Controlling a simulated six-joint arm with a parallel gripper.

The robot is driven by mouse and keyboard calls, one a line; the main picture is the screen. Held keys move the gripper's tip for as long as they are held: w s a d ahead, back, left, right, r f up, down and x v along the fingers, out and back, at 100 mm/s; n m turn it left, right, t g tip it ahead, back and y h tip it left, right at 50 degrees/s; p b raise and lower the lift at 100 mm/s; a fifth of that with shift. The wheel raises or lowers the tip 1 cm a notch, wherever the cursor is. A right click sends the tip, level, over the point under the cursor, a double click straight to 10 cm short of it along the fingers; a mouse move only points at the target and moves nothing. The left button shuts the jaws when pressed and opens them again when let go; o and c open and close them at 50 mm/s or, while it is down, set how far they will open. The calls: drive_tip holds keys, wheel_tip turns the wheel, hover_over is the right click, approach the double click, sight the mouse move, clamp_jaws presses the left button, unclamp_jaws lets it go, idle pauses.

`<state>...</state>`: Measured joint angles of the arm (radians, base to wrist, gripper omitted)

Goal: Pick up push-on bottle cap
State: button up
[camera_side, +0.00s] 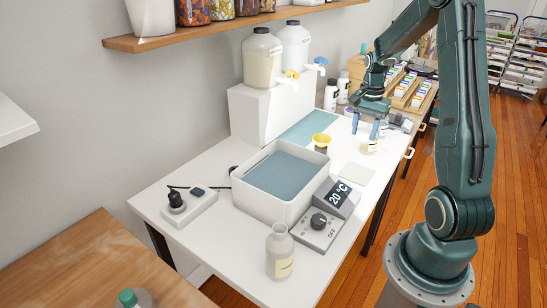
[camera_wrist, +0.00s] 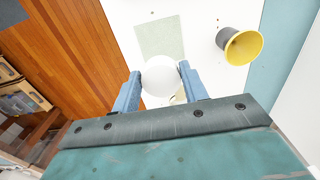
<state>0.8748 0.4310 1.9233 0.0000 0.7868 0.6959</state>
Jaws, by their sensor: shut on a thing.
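The push-on bottle cap appears in the wrist view as a round white piece (camera_wrist: 160,78) between my two blue fingertips. My gripper (camera_side: 367,129) is shut on it, over the far right part of the white table. In the side view the fingers mostly hide the cap. A small bottle with a cream label (camera_side: 369,147) stands just below the fingers. A cream sliver, perhaps this bottle, shows under the cap in the wrist view (camera_wrist: 179,96). I cannot tell whether the cap touches the bottle.
A yellow-rimmed cup (camera_side: 322,142) stands left of the bottle, and a pale green mat (camera_side: 356,173) lies in front. A blue-filled water bath (camera_side: 252,204), its controller (camera_side: 319,228) and a clear labelled bottle (camera_side: 280,252) stand nearer. The table's right edge is close to my gripper.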

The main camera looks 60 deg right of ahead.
sight(364, 131)
drive_tip(key=shift+r, duration=3.15)
drive_tip(key=w+a+n, duration=0.3)
drive_tip(key=w+a, duration=0.1)
drive_tip(key=a, duration=0.7)
drive_tip(key=w+a+n, duration=0.2)
drive_tip(key=w+a, duration=0.2)
drive_tip(key=a, duration=0.6)
drive_tip(key=s+a+n, duration=0.3)
drive_tip(key=s+a, duration=0.1)
drive_tip(key=a, duration=0.7)
drive_tip(key=s+a+n, duration=0.4)
drive_tip(key=a, duration=0.8)
drive_tip(key=shift+a+f, duration=0.15)
drive_tip(key=shift+f, duration=0.15)
drive_tip(key=shift+f, duration=0.1)
drive_tip(key=shift+w+f, duration=0.1)
drive_tip(key=shift+f, duration=1.9)
